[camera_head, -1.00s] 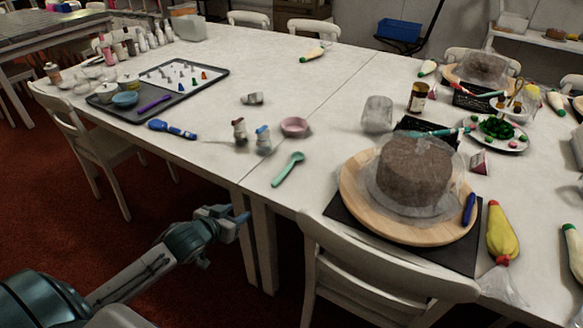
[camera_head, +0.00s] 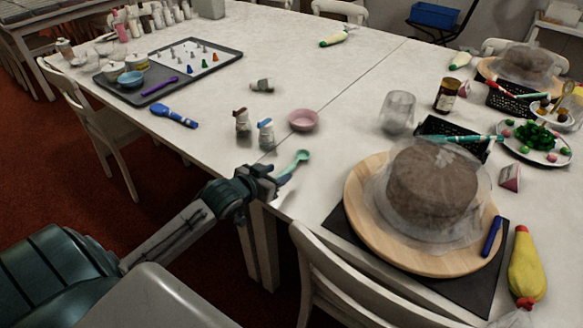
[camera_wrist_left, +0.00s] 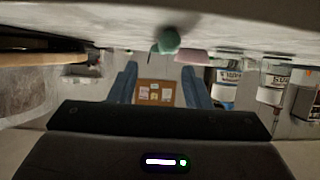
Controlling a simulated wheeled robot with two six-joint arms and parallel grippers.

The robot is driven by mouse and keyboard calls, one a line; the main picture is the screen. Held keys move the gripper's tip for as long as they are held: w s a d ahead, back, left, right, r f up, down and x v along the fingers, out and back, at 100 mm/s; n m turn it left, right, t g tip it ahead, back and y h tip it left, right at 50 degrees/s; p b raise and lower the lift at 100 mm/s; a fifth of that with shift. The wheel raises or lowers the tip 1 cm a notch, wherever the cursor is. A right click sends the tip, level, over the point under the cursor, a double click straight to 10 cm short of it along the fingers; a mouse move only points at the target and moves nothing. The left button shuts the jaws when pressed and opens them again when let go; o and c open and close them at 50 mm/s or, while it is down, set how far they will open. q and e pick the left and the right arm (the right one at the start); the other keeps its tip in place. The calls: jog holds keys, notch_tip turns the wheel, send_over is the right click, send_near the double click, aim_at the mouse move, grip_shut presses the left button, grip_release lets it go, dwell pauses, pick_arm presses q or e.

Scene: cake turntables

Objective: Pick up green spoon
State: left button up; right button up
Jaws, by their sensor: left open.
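The green spoon (camera_head: 301,157) lies on the white table near its front edge, left of the cake on the wooden turntable. My left gripper (camera_head: 272,178) is at the table edge, at the near end of the spoon, and covers part of the handle. In the left wrist view the spoon (camera_wrist_left: 168,40) shows end-on at the top, ahead of the open fingers (camera_wrist_left: 163,84). Nothing shows between the fingers there. Whether the gripper touches the spoon cannot be told. My right gripper is not in view.
Two small shakers (camera_head: 265,134) and a pink bowl (camera_head: 303,120) stand just behind the spoon. The wooden turntable (camera_head: 360,215) with a wrapped cake is to the right. A white chair (camera_head: 310,250) stands in front of the table.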

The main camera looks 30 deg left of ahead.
aim_at(287, 169)
pick_arm(q)
jog(key=x, duration=0.6)
jog(key=shift+s+a+f, duration=0.1)
jog(key=shift+a+f, duration=0.15)
grip_shut()
